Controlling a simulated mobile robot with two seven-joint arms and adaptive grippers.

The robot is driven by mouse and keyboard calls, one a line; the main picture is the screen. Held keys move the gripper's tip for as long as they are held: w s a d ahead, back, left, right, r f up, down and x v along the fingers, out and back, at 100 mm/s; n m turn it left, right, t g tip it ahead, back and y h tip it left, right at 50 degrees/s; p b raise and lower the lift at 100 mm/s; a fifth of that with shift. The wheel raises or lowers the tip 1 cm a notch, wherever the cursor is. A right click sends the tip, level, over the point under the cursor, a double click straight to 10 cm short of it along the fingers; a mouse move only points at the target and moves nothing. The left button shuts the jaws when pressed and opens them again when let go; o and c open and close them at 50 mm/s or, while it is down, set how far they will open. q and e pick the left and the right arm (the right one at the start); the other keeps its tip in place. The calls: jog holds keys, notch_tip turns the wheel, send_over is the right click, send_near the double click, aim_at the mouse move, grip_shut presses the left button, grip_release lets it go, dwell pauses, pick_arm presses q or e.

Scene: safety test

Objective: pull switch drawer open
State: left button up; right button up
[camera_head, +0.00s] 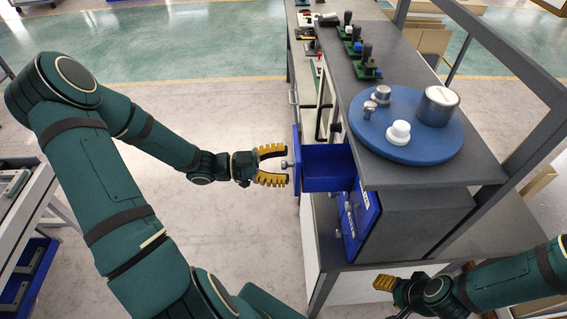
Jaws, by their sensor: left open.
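A blue drawer (328,169) sticks out to the left from the grey cabinet (412,222) under the tabletop; its inside shows as a blue hollow. A small light knob (285,164) stands on its front face. My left gripper (284,165) is open, its yellow fingers on either side of the knob; I cannot tell whether they touch it. More blue drawer fronts with knobs (350,220) sit lower on the cabinet. My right gripper (384,283) is at the lower right, partly hidden, and its fingers are not clear.
A round blue tray (437,153) with metal and white parts stands on the grey table (490,168). Several green boards with dark parts (366,66) lie farther back. A grey frame post (507,55) runs along the right.

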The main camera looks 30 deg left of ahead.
pick_arm(q)
jog(key=v, duration=1.1)
jog(key=shift+s+a, duration=0.25)
